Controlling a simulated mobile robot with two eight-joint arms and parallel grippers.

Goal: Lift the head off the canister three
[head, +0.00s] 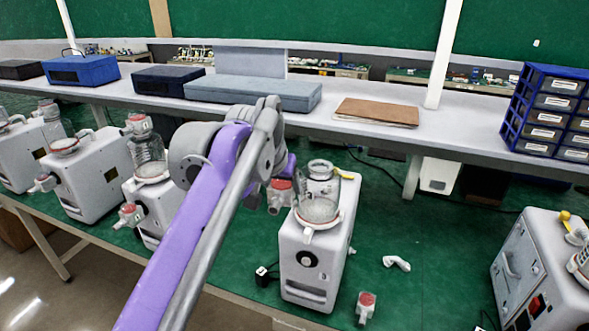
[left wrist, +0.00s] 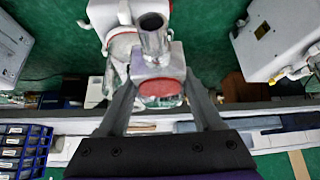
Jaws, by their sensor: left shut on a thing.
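My left gripper (head: 281,186) is shut on a red and white pump head (head: 280,197). The left wrist view shows the head between the two fingers, with its red face (left wrist: 161,88) and a grey tube (left wrist: 152,38). In the head view the head is just left of the rim of a glass canister (head: 319,205), whose top is open. The canister stands upright on a white pump unit (head: 312,262). I cannot tell whether the head touches the canister, or which canister is number three. My right gripper is not in view.
Several white pump units with canisters stand to the left, one (head: 85,180) near the edge. Another unit (head: 540,270) is at right. A loose red and white part (head: 366,307) and a white bent piece (head: 397,263) lie on the green mat (head: 440,240). A shelf (head: 370,124) runs behind.

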